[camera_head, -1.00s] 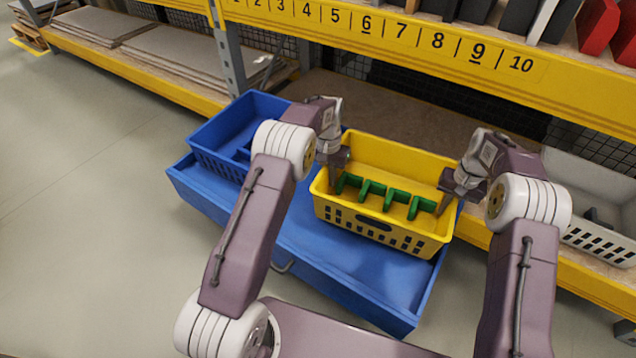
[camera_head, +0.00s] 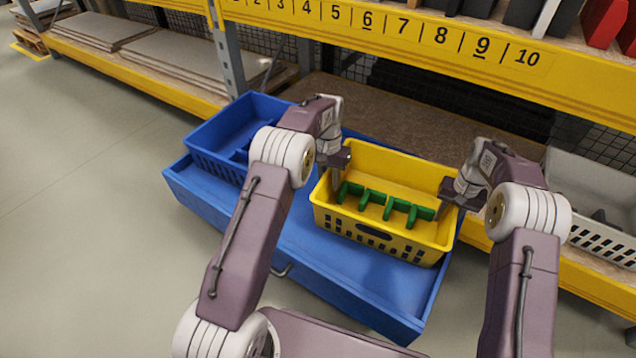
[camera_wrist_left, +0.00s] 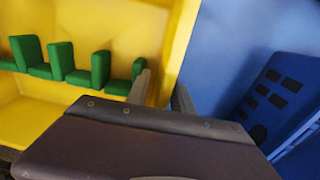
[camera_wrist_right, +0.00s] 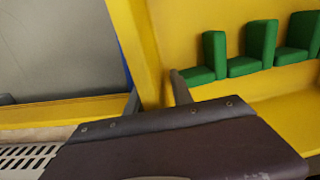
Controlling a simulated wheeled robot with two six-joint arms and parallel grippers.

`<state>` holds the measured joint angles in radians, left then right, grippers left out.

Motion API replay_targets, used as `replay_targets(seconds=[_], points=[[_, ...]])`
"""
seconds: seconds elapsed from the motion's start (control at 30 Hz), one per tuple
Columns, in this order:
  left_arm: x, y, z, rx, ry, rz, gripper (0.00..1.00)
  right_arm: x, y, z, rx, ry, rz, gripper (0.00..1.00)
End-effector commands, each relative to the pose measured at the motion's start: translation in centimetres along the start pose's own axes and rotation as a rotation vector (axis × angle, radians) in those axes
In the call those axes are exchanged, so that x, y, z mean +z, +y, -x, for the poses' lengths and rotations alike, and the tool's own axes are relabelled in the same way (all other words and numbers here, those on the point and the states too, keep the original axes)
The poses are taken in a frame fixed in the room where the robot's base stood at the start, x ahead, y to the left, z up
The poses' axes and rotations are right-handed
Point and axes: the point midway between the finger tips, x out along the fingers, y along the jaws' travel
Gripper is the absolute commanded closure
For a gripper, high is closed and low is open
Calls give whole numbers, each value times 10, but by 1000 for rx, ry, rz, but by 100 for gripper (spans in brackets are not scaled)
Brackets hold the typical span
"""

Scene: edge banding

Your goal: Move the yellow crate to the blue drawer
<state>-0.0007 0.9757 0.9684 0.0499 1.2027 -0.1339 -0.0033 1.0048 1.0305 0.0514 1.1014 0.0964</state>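The yellow crate (camera_head: 350,222) with green dividers (camera_head: 385,205) inside is over the right part of the pulled-out blue drawer (camera_head: 340,285). I cannot tell whether its base touches the drawer floor. My left gripper (camera_head: 337,180) is at the crate's left wall. In the left wrist view its fingers (camera_wrist_left: 162,92) straddle that yellow wall and appear shut on it. My right gripper (camera_head: 452,200) is at the right wall. In the right wrist view its fingers (camera_wrist_right: 156,96) straddle the wall and appear shut on it. The crate hangs about level.
A blue crate (camera_head: 218,165) stands in the left part of the drawer. Behind is a shelf with a yellow numbered beam (camera_head: 400,35) and a bare brown board (camera_head: 400,115). A white crate (camera_head: 600,235) stands on the shelf at the right.

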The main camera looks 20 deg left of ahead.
Motion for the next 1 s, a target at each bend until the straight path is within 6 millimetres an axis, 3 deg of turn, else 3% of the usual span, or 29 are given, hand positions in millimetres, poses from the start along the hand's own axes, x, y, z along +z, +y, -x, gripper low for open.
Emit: replay_targets(seconds=[0.1, 0.3, 0.43, 0.63, 0.77, 1.0], points=[[-1, 0, 34, -1, 6, 0, 72, 0, 0, 0, 0, 0, 0, 72], [-1, 0, 75, 0, 4, 1, 72, 0, 0, 0, 0, 0, 0, 72], [0, 0, 88, 0, 1, 1, 72, 0, 0, 0, 0, 0, 0, 72], [0, 0, 92, 0, -1, 0, 72, 0, 0, 3, 0, 1, 0, 72], [0, 0, 91, 0, -1, 0, 72, -2, 0, 25, -1, 6, 0, 72], [0, 0, 91, 0, -1, 0, 72, -1, 0, 86, 0, 5, 0, 72]])
